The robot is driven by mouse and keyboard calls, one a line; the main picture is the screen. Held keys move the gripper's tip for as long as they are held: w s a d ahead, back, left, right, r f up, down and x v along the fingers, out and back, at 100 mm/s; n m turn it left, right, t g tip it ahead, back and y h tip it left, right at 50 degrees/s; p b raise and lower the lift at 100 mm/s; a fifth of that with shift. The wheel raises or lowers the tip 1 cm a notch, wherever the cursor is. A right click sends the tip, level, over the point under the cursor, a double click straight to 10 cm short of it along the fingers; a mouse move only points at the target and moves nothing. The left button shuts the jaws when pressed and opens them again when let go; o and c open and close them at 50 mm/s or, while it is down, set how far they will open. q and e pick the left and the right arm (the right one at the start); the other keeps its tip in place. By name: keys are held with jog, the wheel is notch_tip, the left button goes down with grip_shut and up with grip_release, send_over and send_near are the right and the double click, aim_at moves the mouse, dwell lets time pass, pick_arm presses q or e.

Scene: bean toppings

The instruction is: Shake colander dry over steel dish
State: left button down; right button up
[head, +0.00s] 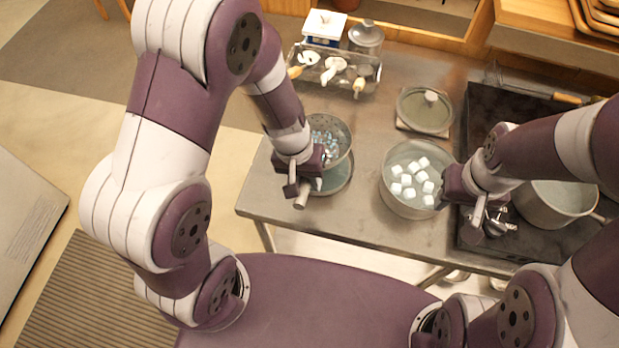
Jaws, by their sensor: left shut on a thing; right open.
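A round grey colander (343,135) with small bluish pieces in it is on the left side of the steel table. My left gripper (302,188) is shut on the colander, at its near left side. A greenish-grey round dish (342,183) shows under and just in front of the colander, which partly hides it. I cannot tell how big the gap between them is. My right gripper (475,222) is open and empty, to the right of a steel bowl (412,213) that holds several white cubes.
A clear tray (308,76) with several utensils, a white box (324,27) and a lidded steel pot (366,37) stand at the back. A lidded container (425,110) sits mid-table. A saucepan (553,203) stands on the dark stove (490,105) at right.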

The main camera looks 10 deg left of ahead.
dwell(0.3)
pick_arm(q)
notch_tip(320, 180, up, 2)
jog(key=shift+w, duration=0.1)
jog(key=shift+s+f, duration=0.3)
jog(key=shift+f, duration=0.5)
jog(key=r, duration=0.3)
jog(key=shift+w+r, duration=0.2)
jog(key=shift+w, duration=0.2)
jog(key=f, duration=0.4)
jog(key=shift+s+f, duration=0.1)
jog(key=shift+s, duration=0.25)
jog(key=shift+w, duration=0.2)
jog(key=shift+r, duration=0.2)
